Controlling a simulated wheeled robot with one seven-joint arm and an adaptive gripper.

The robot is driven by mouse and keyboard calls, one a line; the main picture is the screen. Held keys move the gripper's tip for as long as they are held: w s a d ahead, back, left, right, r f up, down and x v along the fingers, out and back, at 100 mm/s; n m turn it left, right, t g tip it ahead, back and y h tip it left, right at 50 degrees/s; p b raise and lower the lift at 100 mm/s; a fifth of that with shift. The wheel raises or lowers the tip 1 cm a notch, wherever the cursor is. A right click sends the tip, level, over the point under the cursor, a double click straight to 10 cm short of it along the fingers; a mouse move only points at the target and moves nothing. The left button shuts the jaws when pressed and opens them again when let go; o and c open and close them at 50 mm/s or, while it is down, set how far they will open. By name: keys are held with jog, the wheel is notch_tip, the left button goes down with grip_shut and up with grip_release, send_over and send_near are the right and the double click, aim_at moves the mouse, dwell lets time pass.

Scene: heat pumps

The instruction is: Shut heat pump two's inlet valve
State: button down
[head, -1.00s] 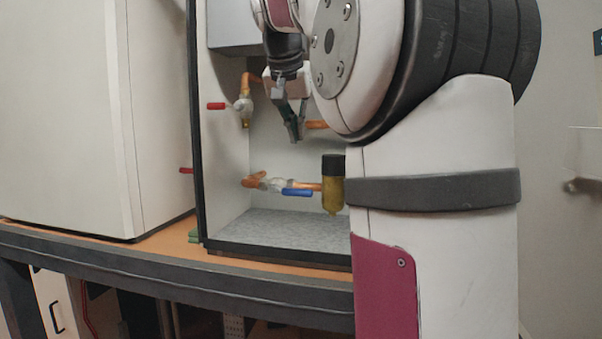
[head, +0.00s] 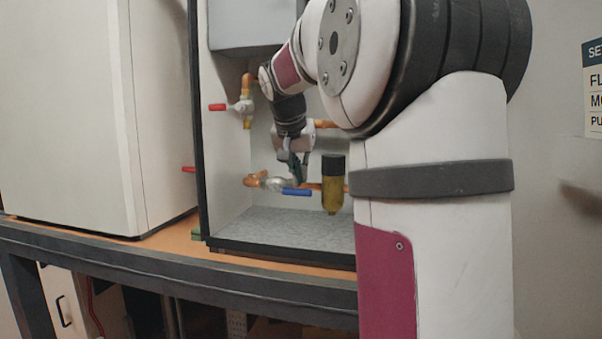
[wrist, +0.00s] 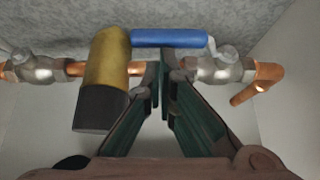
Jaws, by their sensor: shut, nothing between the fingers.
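The blue-handled valve (head: 272,184) sits on the lower copper pipe inside the open cabinet. Its blue lever (head: 297,192) lies along the pipe; it also shows in the wrist view (wrist: 169,38). My gripper (head: 300,181) is shut and empty, pointing down just by this lever. In the wrist view its fingertips (wrist: 159,77) meet in front of the pipe, between the yellow-and-black cylinder (wrist: 106,62) and the valve body (wrist: 222,66). I cannot tell whether the tips touch the lever or pipe. No label tells which valve is the inlet.
A red-handled valve (head: 241,107) is on the upper left pipe. Another valve body (wrist: 36,67) shows left of the cylinder in the wrist view. The cabinet's grey floor (head: 290,227) is clear. A large white cabinet (head: 70,110) stands left.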

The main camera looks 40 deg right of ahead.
jog(key=shift+s, duration=0.1)
jog(key=shift+d+f+t, duration=0.1)
jog(key=shift+f+t, duration=0.15)
jog(key=shift+t, duration=0.05)
jog(key=shift+s+f+y, duration=0.2)
jog(key=shift+f+y, duration=0.05)
jog(key=shift+y, duration=0.05)
